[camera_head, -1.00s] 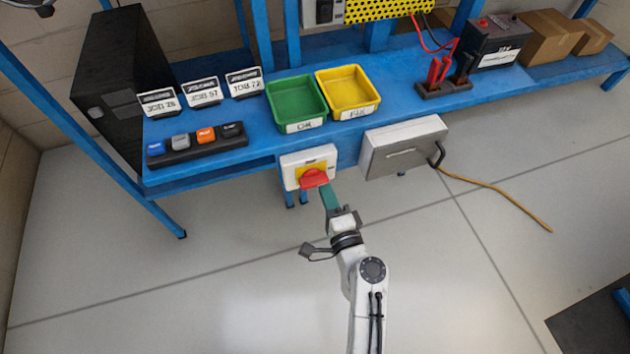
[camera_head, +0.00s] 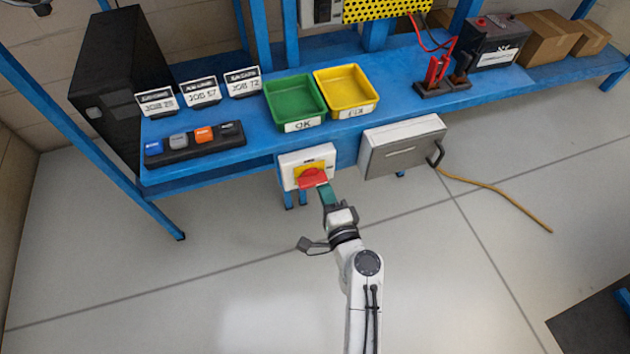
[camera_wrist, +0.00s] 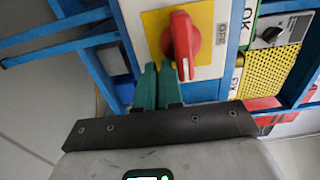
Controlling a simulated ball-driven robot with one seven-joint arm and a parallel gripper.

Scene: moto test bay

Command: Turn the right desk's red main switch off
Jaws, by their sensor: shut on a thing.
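The red main switch (camera_head: 312,177) is a rotary handle on a yellow plate in a white box (camera_head: 288,168) under the front edge of the blue desk. In the wrist view the red handle (camera_wrist: 181,40) points down the picture towards my gripper, and an OFF label (camera_wrist: 222,36) is to its right. My gripper (camera_head: 327,191) reaches up to the switch from below. The exact contact is partly hidden.
A grey drawer box (camera_head: 400,150) with a black handle hangs right of the switch. On the desk (camera_head: 215,165) are a green OK tray (camera_head: 297,125), a yellow FIX tray (camera_head: 350,110), a button strip (camera_head: 195,153) and a battery (camera_head: 490,40). A yellow cable (camera_head: 500,190) crosses the open floor.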

